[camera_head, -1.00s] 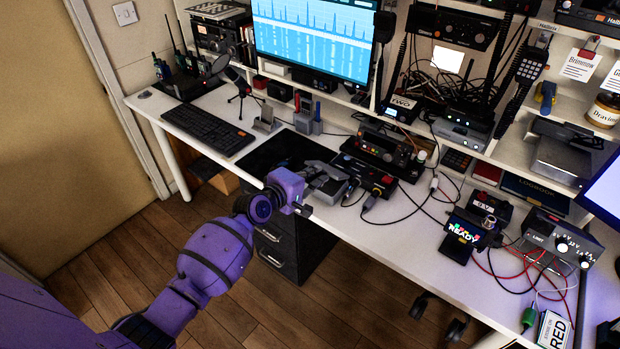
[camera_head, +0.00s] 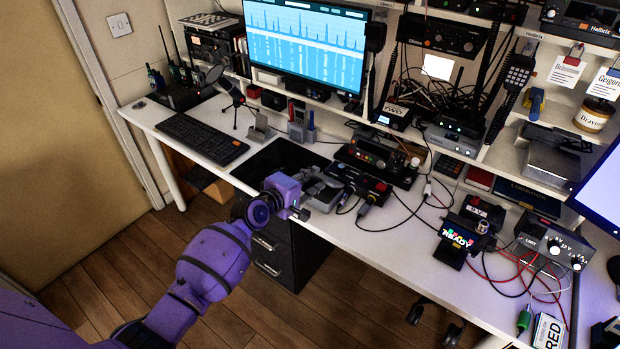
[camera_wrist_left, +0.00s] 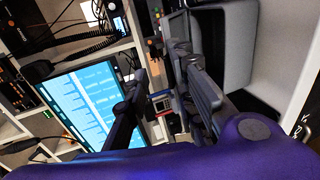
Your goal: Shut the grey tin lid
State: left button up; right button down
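The grey tin (camera_head: 318,191) sits at the front edge of the desk in the head view, partly hidden behind my left gripper. In the left wrist view a grey tin part (camera_wrist_left: 235,40) with a rounded rim fills the upper right, close to the fingers. Its lid looks raised, but I cannot tell its angle. My left gripper (camera_head: 302,203) is at the tin's near left side. In the left wrist view my left gripper (camera_wrist_left: 160,100) has its dark fingers apart with nothing held between them. I cannot tell whether a finger touches the tin. My right gripper is not in view.
A radio unit with a red button (camera_head: 362,185) and cables stands right of the tin. A black mat (camera_head: 280,160) lies behind it, and a keyboard (camera_head: 203,138) is further left. A drawer unit (camera_head: 285,255) is below the desk edge. The white desk (camera_head: 345,228) is bare in front of the cables.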

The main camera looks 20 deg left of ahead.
pick_arm(q)
jog(key=v, duration=1.2)
dwell(0.4)
